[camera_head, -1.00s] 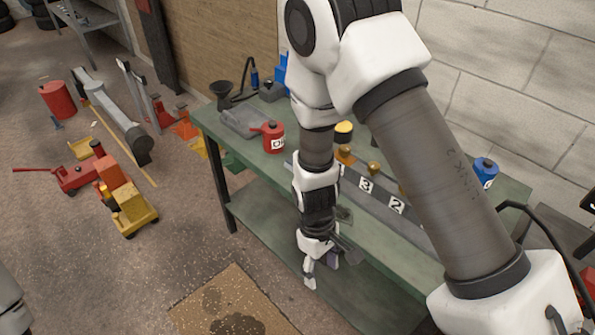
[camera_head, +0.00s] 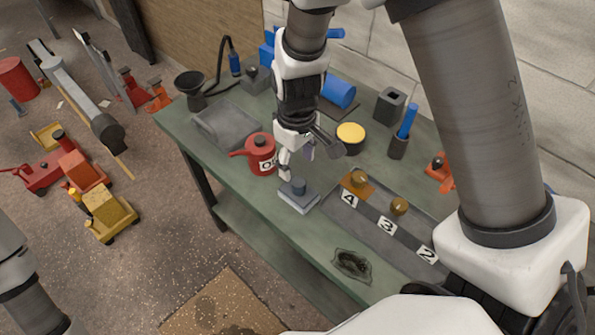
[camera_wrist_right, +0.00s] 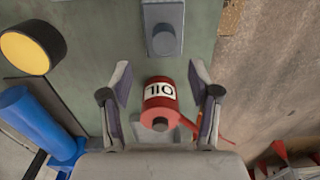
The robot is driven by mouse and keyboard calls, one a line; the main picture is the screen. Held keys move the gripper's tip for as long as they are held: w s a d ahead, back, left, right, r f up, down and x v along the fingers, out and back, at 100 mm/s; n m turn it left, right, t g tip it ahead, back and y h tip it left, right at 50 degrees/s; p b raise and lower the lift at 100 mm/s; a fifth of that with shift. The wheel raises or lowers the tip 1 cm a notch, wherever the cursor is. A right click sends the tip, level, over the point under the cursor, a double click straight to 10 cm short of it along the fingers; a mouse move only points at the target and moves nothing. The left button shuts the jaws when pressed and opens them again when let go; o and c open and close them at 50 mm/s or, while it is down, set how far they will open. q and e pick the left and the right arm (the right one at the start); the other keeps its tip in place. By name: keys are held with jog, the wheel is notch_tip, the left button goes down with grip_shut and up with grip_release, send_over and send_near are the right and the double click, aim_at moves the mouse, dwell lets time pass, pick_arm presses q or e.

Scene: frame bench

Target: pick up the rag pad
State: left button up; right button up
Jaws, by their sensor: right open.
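The rag pad (camera_head: 299,196), a flat grey-blue block with a round knob on top, lies on the green bench (camera_head: 235,188) near its front edge. It also shows at the top of the right wrist view (camera_wrist_right: 163,28). My right gripper (camera_head: 297,161) is open and empty, pointing down above the bench, a little behind the pad. In the right wrist view, a red oil can (camera_wrist_right: 160,100) appears between the open fingers, with the pad beyond it. Only a part of my left arm shows at the lower left; its gripper is out of view.
The red can (camera_head: 262,152) stands left of the gripper. A tray numbered 4, 3, 2 (camera_head: 375,226) lies to the right.

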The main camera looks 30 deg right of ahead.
aim_at(298, 182)
jog(key=f, duration=0.6)
jog(key=shift+s+f, duration=0.4)
jog(key=shift+s+a+r, duration=0.1)
jog(key=shift+s+a, duration=0.05)
jog(key=shift+c, duration=0.4)
grip_shut()
